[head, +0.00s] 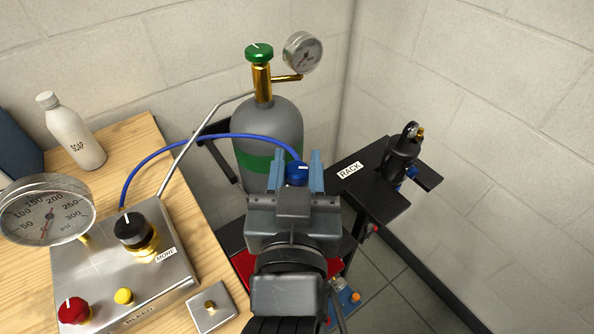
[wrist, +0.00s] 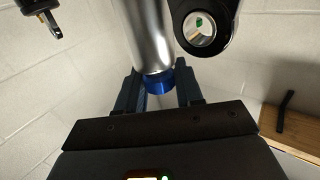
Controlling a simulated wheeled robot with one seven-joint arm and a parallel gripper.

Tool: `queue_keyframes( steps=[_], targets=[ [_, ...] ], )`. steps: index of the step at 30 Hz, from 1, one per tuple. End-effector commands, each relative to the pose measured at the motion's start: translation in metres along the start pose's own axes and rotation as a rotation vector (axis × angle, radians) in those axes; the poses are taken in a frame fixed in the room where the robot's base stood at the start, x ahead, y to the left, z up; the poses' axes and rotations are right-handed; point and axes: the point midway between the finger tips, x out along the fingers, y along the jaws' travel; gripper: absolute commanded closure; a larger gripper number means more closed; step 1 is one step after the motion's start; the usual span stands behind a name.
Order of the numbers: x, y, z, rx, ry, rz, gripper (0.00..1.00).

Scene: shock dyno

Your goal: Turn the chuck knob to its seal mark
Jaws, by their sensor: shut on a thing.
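A blue knob (head: 299,173) with a white mark on top, which I take for the chuck knob, sits between the two blue-grey fingers of my gripper (head: 297,170). The blue hose (head: 190,138) runs to it from the left. My gripper is shut on the knob. In the wrist view the blue knob (wrist: 158,86) shows between the dark fingers of my gripper (wrist: 159,92), against the end of a silver cylinder (wrist: 148,35). My gripper hides what lies below the knob in the head view. I cannot make out a seal mark.
A grey gas cylinder (head: 270,128) with a green knob (head: 259,53) and gauge (head: 302,53) stands behind my gripper. A metal panel (head: 180,276) with knobs and a large gauge (head: 45,210) is at left. The black rack (head: 378,198) holds a black shock (head: 403,152) at right.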

Motion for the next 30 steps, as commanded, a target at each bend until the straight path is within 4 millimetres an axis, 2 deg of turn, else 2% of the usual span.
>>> queue_keyframes(
  steps=[22, 23, 28, 30],
  targets=[
    [-0.0002, -0.0002, 0.0033, 0.000, -0.008, 0.047, 0.94],
    [-0.0002, -0.0002, 0.0033, -0.001, -0.008, 0.047, 0.61],
    [-0.0002, -0.0001, 0.0024, 0.000, -0.006, 0.047, 0.45],
    [-0.0002, -0.0001, 0.0021, 0.000, -0.005, 0.047, 0.44]
  ],
)
